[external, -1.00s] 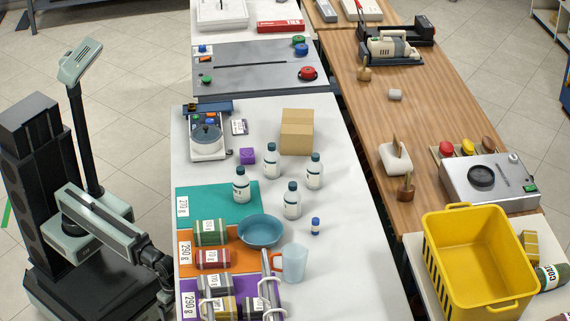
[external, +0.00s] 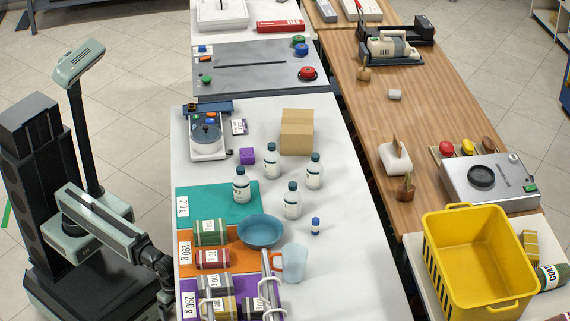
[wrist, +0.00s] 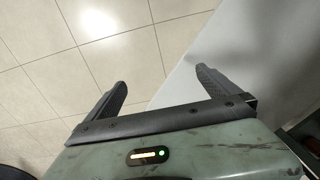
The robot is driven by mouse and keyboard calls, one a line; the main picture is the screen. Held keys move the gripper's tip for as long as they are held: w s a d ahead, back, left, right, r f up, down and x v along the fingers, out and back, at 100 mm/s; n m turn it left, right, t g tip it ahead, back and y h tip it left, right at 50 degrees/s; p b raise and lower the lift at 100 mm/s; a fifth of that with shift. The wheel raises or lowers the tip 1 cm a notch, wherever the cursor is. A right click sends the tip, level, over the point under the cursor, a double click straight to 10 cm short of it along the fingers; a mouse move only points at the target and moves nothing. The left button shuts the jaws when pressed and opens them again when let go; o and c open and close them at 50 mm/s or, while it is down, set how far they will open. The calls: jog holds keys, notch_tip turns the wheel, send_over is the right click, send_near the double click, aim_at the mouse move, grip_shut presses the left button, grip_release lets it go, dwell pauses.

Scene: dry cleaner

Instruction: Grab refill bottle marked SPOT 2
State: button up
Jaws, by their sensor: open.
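Several white bottles with dark caps stand upright on the white table. One bottle (external: 241,187) stands on the teal mat (external: 200,205); others stand near it, a back bottle (external: 271,164), a right bottle (external: 314,174) and a front bottle (external: 292,203). Their labels are too small to read, so I cannot tell which is SPOT 2. My gripper (wrist: 160,88) is open and empty in the wrist view, with floor and a pale table edge beyond it. In the external view my arm is at the table's left side, and the gripper itself is not clearly visible.
A blue bowl (external: 260,230), a clear jug (external: 292,262) and a small blue-capped vial (external: 315,226) stand in front of the bottles. Green and red rolls lie on the mats. The table's right strip is clear.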

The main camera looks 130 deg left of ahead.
dwell(0.4)
jog(key=c, duration=0.5)
jog(key=shift+r, duration=0.1)
